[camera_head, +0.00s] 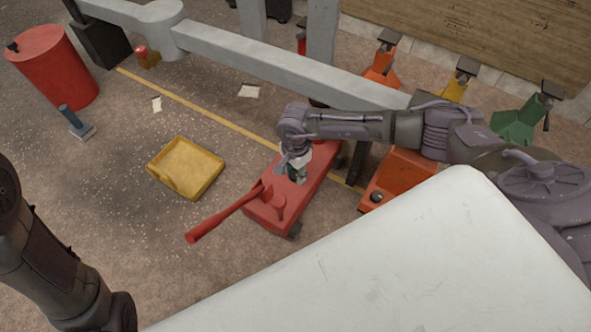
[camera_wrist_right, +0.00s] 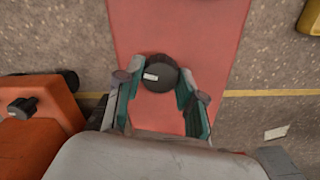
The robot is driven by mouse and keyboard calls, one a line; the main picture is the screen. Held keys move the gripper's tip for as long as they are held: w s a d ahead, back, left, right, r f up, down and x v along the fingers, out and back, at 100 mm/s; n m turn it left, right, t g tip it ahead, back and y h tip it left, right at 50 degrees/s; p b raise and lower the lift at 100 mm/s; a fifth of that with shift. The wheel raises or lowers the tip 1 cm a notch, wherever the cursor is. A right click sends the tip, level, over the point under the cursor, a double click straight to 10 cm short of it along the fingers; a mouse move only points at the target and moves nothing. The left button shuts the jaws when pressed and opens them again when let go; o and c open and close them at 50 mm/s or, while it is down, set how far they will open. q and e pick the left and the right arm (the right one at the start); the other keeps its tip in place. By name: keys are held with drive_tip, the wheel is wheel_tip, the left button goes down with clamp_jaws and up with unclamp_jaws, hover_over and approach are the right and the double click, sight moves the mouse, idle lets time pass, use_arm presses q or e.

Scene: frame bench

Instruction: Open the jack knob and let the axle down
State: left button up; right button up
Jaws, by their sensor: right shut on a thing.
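The red trolley jack (camera_head: 262,212) stands on the floor, its long red handle (camera_head: 220,214) sticking out to the lower left. Its red top plate (camera_wrist_right: 185,25) fills the middle of the right wrist view. The black jack knob (camera_wrist_right: 158,73), with a small white mark, sits on that plate. My right gripper (camera_head: 295,172) is lowered over the jack. Its teal-lined fingers are shut on the knob from both sides. The long grey axle beam (camera_head: 270,56) runs above the floor behind the jack; my right arm hides where they meet. My left gripper is out of view; only my left arm shows.
A yellow tray (camera_head: 186,168) lies left of the jack. An orange box-like unit (camera_head: 398,178) with a black knob (camera_wrist_right: 22,108) stands close to its right. A red drum (camera_head: 55,68) and orange, yellow and green stands (camera_head: 515,125) are farther off. Floor at the left is mostly clear.

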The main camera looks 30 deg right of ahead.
sight(295, 174)
drive_tip(key=shift+n, duration=1)
drive_tip(key=o, duration=1.1)
drive_tip(key=shift+o, duration=0.2)
wheel_tip(295, 174, up, 12)
